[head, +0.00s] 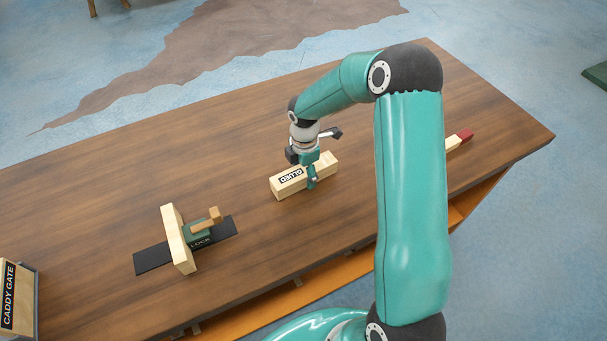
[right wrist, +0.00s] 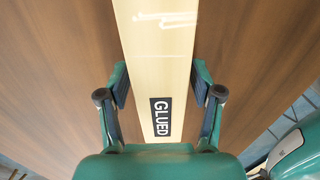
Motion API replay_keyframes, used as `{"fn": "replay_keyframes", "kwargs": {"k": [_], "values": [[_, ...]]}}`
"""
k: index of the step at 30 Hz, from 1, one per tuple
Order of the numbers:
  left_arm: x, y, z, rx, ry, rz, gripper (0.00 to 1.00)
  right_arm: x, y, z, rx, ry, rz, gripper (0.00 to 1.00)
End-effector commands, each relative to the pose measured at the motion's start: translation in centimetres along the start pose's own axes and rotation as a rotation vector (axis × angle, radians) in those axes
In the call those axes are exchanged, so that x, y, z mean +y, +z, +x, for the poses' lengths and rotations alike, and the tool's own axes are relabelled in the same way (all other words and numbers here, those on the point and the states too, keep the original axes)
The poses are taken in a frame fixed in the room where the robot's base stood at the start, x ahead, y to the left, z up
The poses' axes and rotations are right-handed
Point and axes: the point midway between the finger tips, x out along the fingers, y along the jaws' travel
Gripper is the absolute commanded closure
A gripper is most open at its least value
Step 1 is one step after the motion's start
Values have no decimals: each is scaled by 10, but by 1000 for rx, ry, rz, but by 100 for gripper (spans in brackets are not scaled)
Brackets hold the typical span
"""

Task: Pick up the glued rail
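The glued rail is a pale wooden block with a black "GLUED" label, lying on the table near its middle in the head view (head: 283,187). In the right wrist view the rail (right wrist: 157,65) runs lengthwise between the fingers, its label close to the palm. My right gripper (head: 313,172) is down at the rail, one finger showing on its near side. In the right wrist view the pads of my right gripper (right wrist: 160,83) straddle the rail, close to its two long edges. Whether they press on it I cannot tell. My left gripper is out of view.
A pale upright board (head: 176,238) stands on a black strip (head: 153,258) beside a green block marked "LOCK" (head: 198,236). A "CADDY GATE" box (head: 10,297) is at the left edge. A red-tipped wooden piece (head: 460,139) lies to the right. The far table top is clear.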

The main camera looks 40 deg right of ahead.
Motion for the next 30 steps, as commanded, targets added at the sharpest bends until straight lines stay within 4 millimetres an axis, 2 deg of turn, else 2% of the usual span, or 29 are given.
{"fn": "replay_keyframes", "kwargs": {"k": [1,2,10,22,26,30], "values": [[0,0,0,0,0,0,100,0,0,0,0,0,0,49],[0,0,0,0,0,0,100,0,0,0,0,0,0,54],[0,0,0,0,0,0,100,0,0,0,0,1,-1,99],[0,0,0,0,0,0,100,2,0,-6,-1,5,-1,100],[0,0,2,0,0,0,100,2,-1,-17,-1,5,-1,100],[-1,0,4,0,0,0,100,2,0,-38,-1,8,-1,100]]}}
